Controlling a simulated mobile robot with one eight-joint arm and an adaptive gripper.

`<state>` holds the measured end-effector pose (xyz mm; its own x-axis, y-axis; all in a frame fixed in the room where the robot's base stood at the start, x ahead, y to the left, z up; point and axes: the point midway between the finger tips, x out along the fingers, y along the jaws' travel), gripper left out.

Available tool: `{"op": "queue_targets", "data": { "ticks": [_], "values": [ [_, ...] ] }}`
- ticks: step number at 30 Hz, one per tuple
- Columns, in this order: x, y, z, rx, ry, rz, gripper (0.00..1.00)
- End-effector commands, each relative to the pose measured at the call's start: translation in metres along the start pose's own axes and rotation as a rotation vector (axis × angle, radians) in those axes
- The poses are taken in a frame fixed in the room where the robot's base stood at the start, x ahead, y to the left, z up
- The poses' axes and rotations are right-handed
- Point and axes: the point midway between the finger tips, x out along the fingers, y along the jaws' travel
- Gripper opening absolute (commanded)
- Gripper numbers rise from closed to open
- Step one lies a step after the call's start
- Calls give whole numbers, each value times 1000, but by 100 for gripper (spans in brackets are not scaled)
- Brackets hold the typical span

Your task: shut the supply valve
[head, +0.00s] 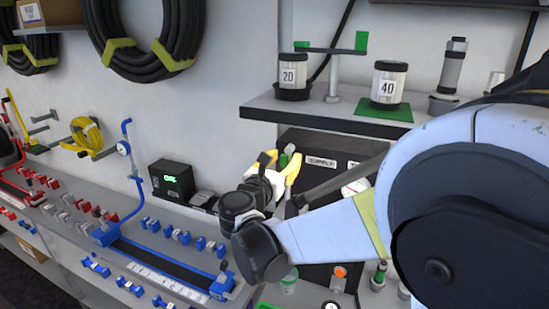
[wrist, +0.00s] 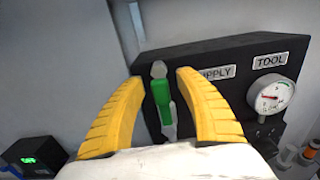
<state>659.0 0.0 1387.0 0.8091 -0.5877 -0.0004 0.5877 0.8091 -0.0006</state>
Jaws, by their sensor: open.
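The supply valve's green lever (wrist: 161,96) stands about upright on the front of a black panel box (wrist: 215,60), left of the SUPPLY label (wrist: 217,73). It has a grey knob at the top and a grey part beside its lower end. My gripper (wrist: 160,76) is open, with one yellow finger on each side of the lever in the wrist view. I see gaps on both sides; contact is not visible. In the head view my gripper (head: 281,160) is in front of the panel box (head: 335,150) and hides much of the valve.
A round gauge (wrist: 271,97) sits right of the lever under the TOOL label (wrist: 269,61). A shelf (head: 330,118) with weights overhangs the panel. A black box with a green display (head: 172,181) stands to the left. Blue and red fittings crowd the bench.

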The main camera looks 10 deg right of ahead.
Motion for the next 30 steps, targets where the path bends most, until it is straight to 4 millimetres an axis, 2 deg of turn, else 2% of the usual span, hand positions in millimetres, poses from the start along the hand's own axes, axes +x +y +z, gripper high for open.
{"op": "queue_targets", "data": {
  "ticks": [3,4,6,8,22,30],
  "values": [
    [0,0,0,0,0,0,41],
    [0,0,0,0,0,0,37],
    [0,0,0,0,0,0,16],
    [0,0,0,0,0,0,0],
    [0,-2,0,21,0,0,0],
    [0,-12,-2,152,-1,-1,0]
  ]
}}
